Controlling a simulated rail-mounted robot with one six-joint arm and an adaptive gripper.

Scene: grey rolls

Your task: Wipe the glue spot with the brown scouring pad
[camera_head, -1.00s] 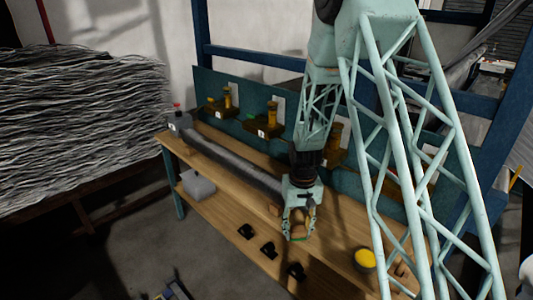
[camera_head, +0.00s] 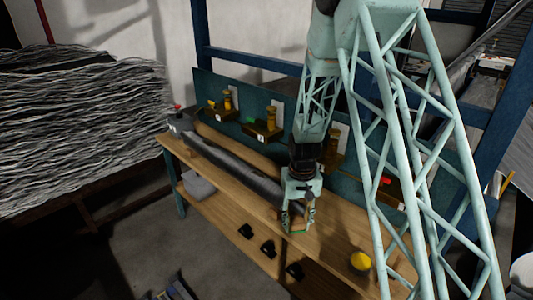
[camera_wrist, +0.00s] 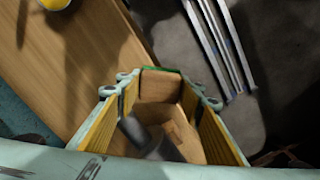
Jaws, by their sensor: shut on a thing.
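My gripper (camera_head: 297,229) is low over the front part of the wooden workbench. It is shut on a brown block with a green edge, which looks like the brown scouring pad (camera_wrist: 160,84). In the wrist view the pad sits between the two yellow-lined fingers (camera_wrist: 160,100). The green side faces down at the fingertips in the head view; I cannot tell whether it touches the bench. The near end of a dark grey roll (camera_wrist: 150,138) shows close to the fingers. I cannot make out the glue spot in either view.
The grey roll (camera_head: 235,167) runs along the workbench (camera_head: 330,235) to the left of my gripper. A yellow-topped can (camera_head: 361,261) stands to the right. Numbered brown stands (camera_head: 262,132) line the back panel.

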